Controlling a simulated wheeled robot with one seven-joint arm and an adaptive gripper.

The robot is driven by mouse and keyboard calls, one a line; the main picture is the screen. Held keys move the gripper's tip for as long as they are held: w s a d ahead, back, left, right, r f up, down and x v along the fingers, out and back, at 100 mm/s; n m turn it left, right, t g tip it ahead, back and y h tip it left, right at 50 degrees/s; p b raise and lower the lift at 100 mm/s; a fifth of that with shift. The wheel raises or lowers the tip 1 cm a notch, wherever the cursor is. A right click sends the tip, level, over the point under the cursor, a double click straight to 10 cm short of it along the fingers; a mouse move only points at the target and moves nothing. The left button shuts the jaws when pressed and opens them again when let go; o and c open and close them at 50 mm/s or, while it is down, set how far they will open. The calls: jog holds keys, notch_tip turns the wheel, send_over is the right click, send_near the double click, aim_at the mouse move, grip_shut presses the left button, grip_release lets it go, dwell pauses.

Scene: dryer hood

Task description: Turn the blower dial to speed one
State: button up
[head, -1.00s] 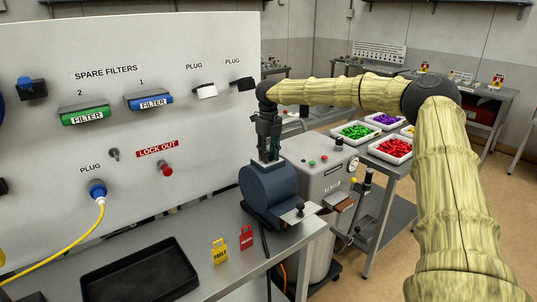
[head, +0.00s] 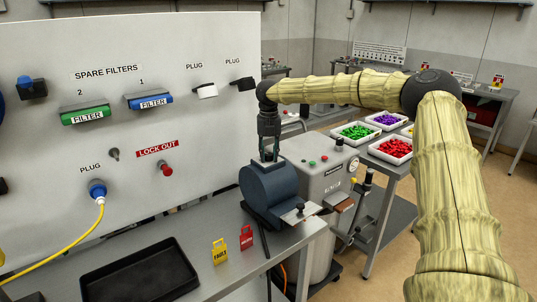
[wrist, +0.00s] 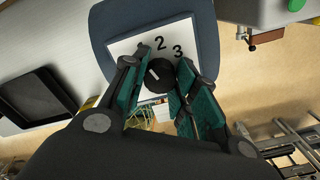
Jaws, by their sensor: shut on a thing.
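The blower dial is a round black knob (wrist: 158,79) with a white pointer line, on a white plate (wrist: 124,47) marked 2 and 3. The pointer slants to the upper left, left of the 2; any mark there is partly hidden by the left finger. My gripper (wrist: 157,66) has its green-padded fingers on both sides of the knob and is shut on it. In the head view my gripper (head: 269,156) points down at the top of the dark blue blower housing (head: 270,190); the knob is hidden there.
The white panel (head: 215,110) with filters and plugs stands left of my gripper. A grey machine (head: 315,170) stands close to the right. A black tray (head: 140,272) and the yellow and red tags (head: 246,238) are on the bench.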

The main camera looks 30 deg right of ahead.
aim_at(269, 154)
jog(key=shift+w+d+r, duration=0.1)
jog(key=shift+r, duration=0.2)
jog(key=o, duration=0.8)
jog(key=shift+o, duration=1)
jog(key=shift+f, duration=0.2)
jog(key=shift+r, duration=0.1)
notch_tip(269, 154, up, 12)
